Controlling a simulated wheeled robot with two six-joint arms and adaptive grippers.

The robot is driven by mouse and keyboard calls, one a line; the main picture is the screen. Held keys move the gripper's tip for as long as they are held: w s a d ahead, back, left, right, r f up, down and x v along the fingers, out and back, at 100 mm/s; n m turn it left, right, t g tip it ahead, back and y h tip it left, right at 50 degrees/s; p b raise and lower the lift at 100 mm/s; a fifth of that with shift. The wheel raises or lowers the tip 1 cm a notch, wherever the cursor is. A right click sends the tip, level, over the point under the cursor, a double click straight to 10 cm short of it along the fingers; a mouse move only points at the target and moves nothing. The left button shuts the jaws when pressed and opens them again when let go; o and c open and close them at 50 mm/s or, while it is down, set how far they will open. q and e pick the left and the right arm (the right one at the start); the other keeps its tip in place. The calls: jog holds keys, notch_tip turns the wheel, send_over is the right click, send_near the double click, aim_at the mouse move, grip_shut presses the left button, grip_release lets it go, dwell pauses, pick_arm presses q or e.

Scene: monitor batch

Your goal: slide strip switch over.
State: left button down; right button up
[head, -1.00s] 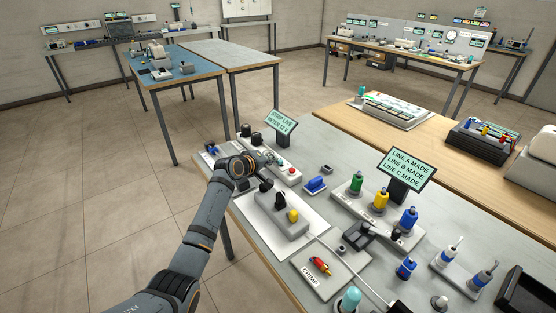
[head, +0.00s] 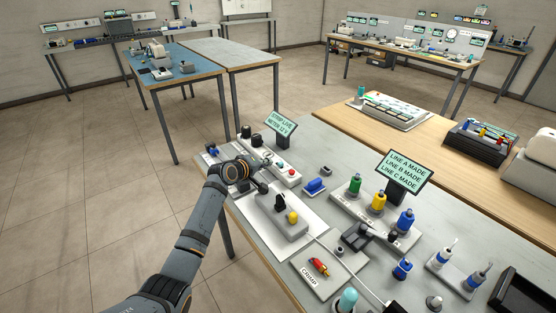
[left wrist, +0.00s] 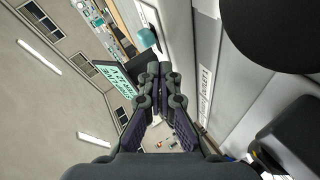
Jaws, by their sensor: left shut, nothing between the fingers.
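My left gripper (head: 262,186) is in the head view at the left part of the near table, fingers together and empty. It is low over the back end of a pale unit with a black lever (head: 280,202) and a yellow knob (head: 292,217). Its closed fingers also show in the left wrist view (left wrist: 158,88). A pale strip (head: 287,174) with a red button lies just behind it. A small sign (head: 281,124) reads STRIP LIVE, METER 12 V. I cannot tell which part is the strip switch or whether the fingers touch anything. My right gripper is out of view.
Right of the unit stand a base (head: 345,207) with green, yellow and blue posts, and a screen (head: 405,172) reading LINE A, B and C MADE. A CRIMP plate (head: 335,282) is in front. Black knobs (head: 246,132) stand behind the gripper.

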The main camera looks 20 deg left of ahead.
pick_arm(q)
jog(key=shift+s+a+r+p, duration=0.2)
jog(key=shift+s+a+p, duration=0.95)
jog(key=shift+s, duration=0.4)
jog(key=shift+f, duration=0.1)
